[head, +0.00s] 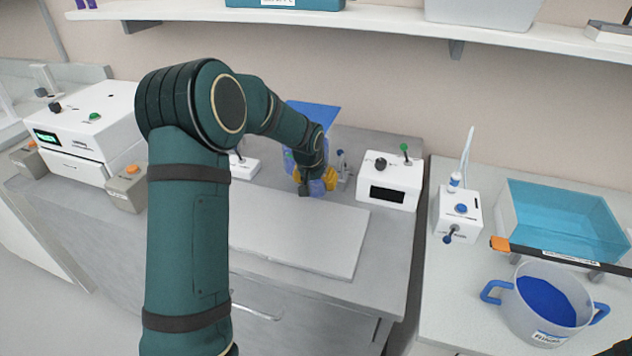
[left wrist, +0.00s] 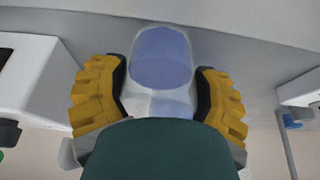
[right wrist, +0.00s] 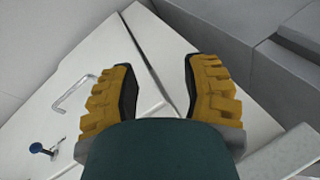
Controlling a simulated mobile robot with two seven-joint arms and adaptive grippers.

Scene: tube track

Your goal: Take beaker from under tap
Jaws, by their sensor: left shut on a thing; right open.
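My left gripper (head: 315,182) is at the back of the grey bench, beside a white box with a green-topped lever. In the left wrist view its yellow fingers (left wrist: 160,85) are shut on a clear beaker (left wrist: 160,60) with a bluish content. The beaker lies between both fingers. In the head view the beaker is mostly hidden by my gripper. I cannot make out the tap for certain, nor whether the beaker touches the bench. My right gripper (right wrist: 160,90) is open and empty in the right wrist view, above white surfaces.
A white box (head: 402,172) with a dark display stands right of my left gripper. A blue panel (head: 318,116) rises behind it. A white board (head: 300,235) lies in front. On the right are a blue tank (head: 560,215) and a two-handled pot (head: 570,325).

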